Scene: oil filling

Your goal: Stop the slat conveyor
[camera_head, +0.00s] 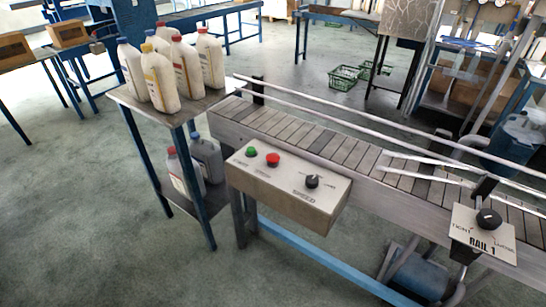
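The slat conveyor (329,146) runs from the middle to the lower right, with grey slats and metal guide rails above it. Its slats in view are bare. A control box (275,196) is fixed to its near side. On the box's top panel are a green button (251,152), a red button (273,159) and a black SPEED knob (312,181). The small labels by the buttons are too blurred to read surely. One picture does not show whether the slats move. My gripper is not in view.
A side table (197,104) at the conveyor's left end holds several white bottles, with more on its lower shelf. A RAIL 1 plate (484,234) with a black knob (488,218) sits at the right. Floor in front of the control box is open at lower left.

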